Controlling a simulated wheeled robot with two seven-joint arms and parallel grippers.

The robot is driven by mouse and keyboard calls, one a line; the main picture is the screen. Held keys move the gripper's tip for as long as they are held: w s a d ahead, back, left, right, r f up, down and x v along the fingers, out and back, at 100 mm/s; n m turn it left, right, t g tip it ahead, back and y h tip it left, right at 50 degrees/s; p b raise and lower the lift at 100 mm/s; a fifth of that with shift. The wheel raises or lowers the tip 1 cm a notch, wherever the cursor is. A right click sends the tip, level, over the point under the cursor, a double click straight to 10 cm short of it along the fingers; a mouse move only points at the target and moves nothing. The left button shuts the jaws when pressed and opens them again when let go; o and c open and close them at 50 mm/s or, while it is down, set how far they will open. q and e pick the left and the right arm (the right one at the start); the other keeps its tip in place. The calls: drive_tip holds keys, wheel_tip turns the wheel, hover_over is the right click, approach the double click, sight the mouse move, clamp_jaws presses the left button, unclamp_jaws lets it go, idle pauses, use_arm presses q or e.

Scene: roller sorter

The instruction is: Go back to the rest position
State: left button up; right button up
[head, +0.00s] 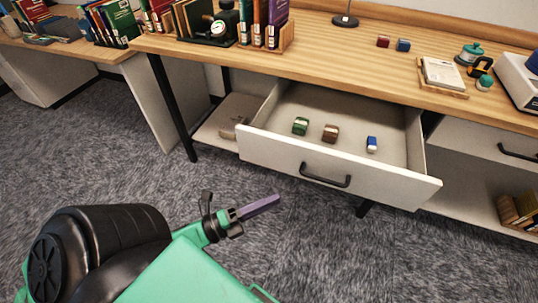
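My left arm comes in from the lower left, and its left gripper (258,207) is over the carpet in front of the open drawer. A slim purple bar sticks out at its tip, and I cannot tell whether it is a finger or something held. The gripper is apart from the drawer front and the desk. My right gripper is not in view. The open drawer (270,150) holds a green block-like piece (300,126), a brown piece (330,133) and a blue and white piece (371,144), spaced apart.
On the wooden desk (330,55) lie a red piece (383,41) and a blue piece (403,45). A notepad tray (443,76), a tape dispenser (480,67) and books (277,20) stand there too. The drawer juts into the room. Carpet (340,240) in front is clear.

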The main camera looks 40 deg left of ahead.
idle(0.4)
use_arm(q)
drive_tip(key=s+a+f+n+g+y+p, duration=0.25)
drive_tip(key=f+n, duration=0.25)
drive_tip(key=f, duration=0.3)
drive_tip(key=s+a+f+n+g+y+p, duration=0.1)
drive_tip(key=a+f+n+g+y+p, duration=0.15)
drive_tip(key=f+n, duration=0.5)
drive_tip(key=s+a+f+n+g+y+p, duration=0.2)
drive_tip(key=f+n+y+p, duration=0.15)
drive_tip(key=f, duration=0.65)
drive_tip(key=s+f+n+g+y+p, duration=0.1)
drive_tip(key=s+f+n+g, duration=0.6)
drive_tip(key=s, duration=0.8)
wheel_tip(320, 180, down, 2)
drive_tip(key=shift+s+d+f+g+p, duration=0.15)
drive_tip(key=shift+d+g+p, duration=0.15)
drive_tip(key=shift+g+p, duration=0.5)
